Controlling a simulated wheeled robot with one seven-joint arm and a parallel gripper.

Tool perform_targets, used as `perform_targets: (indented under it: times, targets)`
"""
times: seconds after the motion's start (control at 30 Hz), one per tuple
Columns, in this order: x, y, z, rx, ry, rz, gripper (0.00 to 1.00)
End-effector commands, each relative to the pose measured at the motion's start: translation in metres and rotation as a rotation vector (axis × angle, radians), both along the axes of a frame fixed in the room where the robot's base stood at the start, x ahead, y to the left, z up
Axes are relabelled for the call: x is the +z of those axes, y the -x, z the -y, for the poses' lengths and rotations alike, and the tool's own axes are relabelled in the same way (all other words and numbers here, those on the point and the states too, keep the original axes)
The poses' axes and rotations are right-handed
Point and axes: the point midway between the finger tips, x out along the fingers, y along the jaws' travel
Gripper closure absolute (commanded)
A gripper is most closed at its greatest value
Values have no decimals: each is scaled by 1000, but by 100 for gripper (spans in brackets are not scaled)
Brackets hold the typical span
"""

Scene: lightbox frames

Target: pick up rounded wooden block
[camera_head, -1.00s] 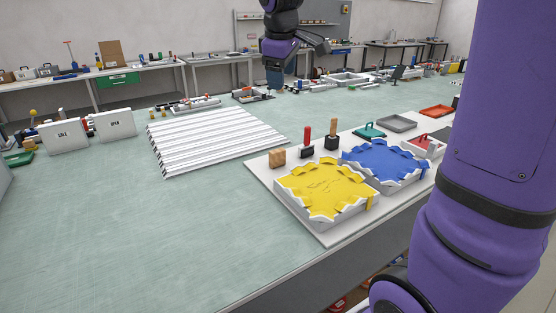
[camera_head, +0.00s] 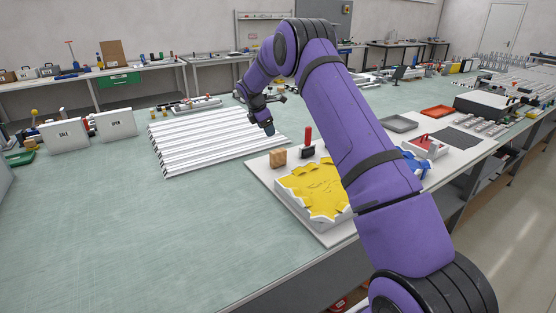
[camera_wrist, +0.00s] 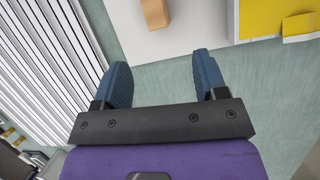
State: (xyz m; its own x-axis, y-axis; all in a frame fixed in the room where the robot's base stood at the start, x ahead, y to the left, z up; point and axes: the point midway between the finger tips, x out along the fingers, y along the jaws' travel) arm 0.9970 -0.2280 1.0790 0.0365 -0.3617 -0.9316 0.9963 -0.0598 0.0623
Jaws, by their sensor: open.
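My gripper (camera_head: 270,129) hangs above the area by the striped white panel, up and slightly left of the block. In the wrist view my gripper (camera_wrist: 162,82) has its two blue fingers spread, with nothing between them.
The red-handled tool (camera_head: 308,142) stands close to the block's right. A tray with yellow filling (camera_head: 318,188) lies in front of it. The ridged white panel (camera_head: 200,143) lies to the left. The green table is clear at front left.

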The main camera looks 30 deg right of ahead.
Motion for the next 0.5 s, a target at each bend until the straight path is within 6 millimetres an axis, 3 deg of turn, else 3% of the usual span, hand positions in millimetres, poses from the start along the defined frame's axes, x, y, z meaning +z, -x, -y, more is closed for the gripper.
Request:
perform_targets:
  times: [0.03,0.13,0.5]
  targets:
    - [-16,-6,4,22,5,-18,34]
    - [-37,-13,9,62,16,-46,34]
    - [-73,-18,23,95,25,-69,34]
